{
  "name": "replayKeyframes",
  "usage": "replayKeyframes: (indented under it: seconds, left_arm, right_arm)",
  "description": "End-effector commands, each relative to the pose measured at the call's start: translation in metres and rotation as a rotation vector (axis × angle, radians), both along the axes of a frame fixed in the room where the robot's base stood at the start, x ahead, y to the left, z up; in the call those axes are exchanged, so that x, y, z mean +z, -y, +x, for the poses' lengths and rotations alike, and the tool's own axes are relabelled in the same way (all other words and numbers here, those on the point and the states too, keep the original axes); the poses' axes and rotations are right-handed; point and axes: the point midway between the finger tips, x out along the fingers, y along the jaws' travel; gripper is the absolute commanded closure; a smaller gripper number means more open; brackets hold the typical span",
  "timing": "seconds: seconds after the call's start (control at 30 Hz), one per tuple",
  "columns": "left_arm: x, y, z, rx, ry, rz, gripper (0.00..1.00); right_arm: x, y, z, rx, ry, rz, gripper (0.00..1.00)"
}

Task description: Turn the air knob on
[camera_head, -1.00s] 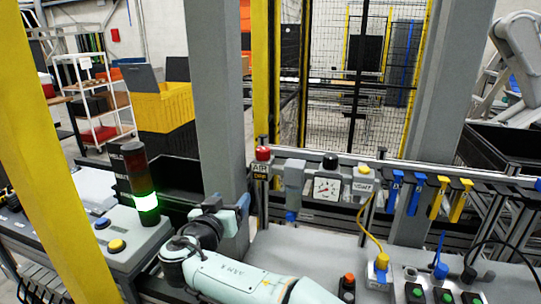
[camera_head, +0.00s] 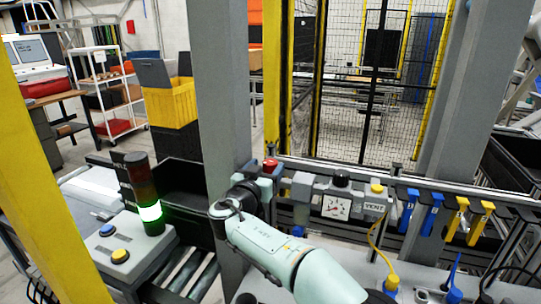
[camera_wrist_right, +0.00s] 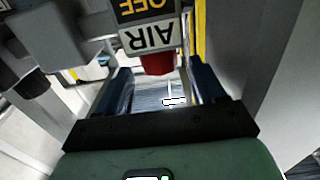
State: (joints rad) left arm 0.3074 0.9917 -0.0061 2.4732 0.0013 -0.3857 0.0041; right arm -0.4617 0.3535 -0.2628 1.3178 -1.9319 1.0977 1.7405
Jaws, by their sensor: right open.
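The red air knob (camera_head: 270,164) sits at the left end of the grey valve row on the rail. In the wrist view the red knob (camera_wrist_right: 158,64) hangs below an upside-down label plate (camera_wrist_right: 150,38) reading AIR and OFF. My right gripper (camera_wrist_right: 165,85) is open, with one dark blue finger on each side of the knob in the picture. I cannot tell whether either finger touches it. In the head view the right gripper (camera_head: 264,182) is just below the knob and hides its label. My left gripper is not in view.
A gauge (camera_head: 336,207) and a yellow knob (camera_head: 376,189) marked VENT are to the right on the same row. A grey post (camera_head: 222,100) stands close to my right gripper. A signal tower (camera_head: 149,212) lit green stands on a box at left.

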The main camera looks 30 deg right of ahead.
Motion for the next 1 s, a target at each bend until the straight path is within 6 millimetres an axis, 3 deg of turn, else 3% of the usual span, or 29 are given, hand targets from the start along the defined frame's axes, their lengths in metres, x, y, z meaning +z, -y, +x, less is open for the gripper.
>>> replayKeyframes:
  seconds: [0.03,0.2,0.6,0.67,0.77,1.0]
  left_arm:
    - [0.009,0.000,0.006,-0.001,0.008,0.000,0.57]
    - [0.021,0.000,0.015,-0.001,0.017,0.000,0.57]
    - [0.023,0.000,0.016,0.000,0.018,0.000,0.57]
    - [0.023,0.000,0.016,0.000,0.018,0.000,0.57]
    - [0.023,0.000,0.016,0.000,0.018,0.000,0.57]
    - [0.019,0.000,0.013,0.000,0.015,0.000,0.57]
  right_arm:
    - [0.005,0.008,0.007,-0.003,0.001,-0.002,0.31]
    - [0.003,0.023,0.020,-0.001,0.001,-0.002,0.31]
    - [-0.001,0.028,0.024,0.001,-0.001,-0.001,0.31]
    - [-0.001,0.028,0.024,0.001,-0.001,-0.001,0.48]
    - [-0.001,0.028,0.024,0.001,-0.001,-0.001,0.80]
    - [-0.002,0.029,0.024,0.009,-0.002,0.001,0.82]
